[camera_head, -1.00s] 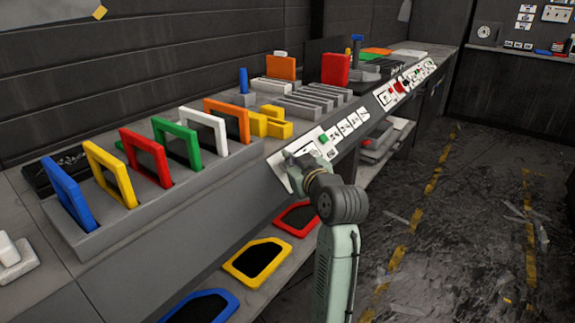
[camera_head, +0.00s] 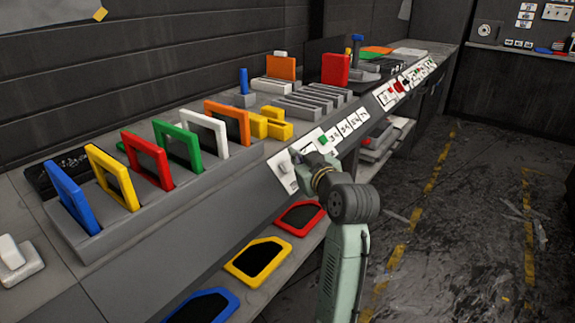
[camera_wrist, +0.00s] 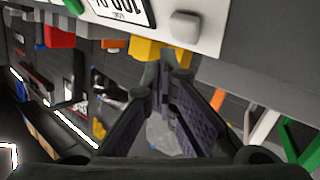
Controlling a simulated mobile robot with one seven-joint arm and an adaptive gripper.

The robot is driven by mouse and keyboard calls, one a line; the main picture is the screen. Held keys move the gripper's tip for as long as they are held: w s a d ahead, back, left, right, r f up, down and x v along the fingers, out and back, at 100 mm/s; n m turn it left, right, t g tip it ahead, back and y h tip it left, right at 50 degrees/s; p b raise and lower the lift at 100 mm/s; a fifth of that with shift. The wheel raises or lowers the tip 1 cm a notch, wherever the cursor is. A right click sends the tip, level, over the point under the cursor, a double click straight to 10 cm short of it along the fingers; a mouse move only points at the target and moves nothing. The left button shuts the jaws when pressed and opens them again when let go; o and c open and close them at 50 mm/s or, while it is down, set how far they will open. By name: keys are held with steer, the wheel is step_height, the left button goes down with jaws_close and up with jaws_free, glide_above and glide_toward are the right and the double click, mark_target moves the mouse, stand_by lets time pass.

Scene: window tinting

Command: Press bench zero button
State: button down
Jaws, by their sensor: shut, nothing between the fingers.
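The grey square button (camera_wrist: 185,27) sits on a white panel (camera_wrist: 215,12), beside a display with upside-down digits and a small label that seems to read ZERO. In the head view the panel's left end (camera_head: 286,183) is on the bench's sloped front, with a small grey button (camera_head: 284,166) on it. My gripper (camera_wrist: 174,56) is shut and empty. Its fingertips appear just below the button in the wrist view; I cannot tell whether they touch the panel. In the head view my gripper (camera_head: 302,160) covers part of the panel, including the display.
A green button (camera_head: 323,139) and several label cards lie further right along the panel. A rack of coloured frames (camera_head: 170,200) stands on the bench to the left. Yellow (camera_head: 257,262) and red (camera_head: 300,217) framed pieces lie on the lower shelf. The floor at right is mostly open.

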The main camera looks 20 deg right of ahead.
steer(key=s+d+r+p, duration=0.1)
steer(key=s+r, duration=0.1)
steer(key=r, duration=0.1)
steer(key=shift+s+d+p, duration=0.2)
steer(key=shift+d+p, duration=0.2)
stand_by(0.4)
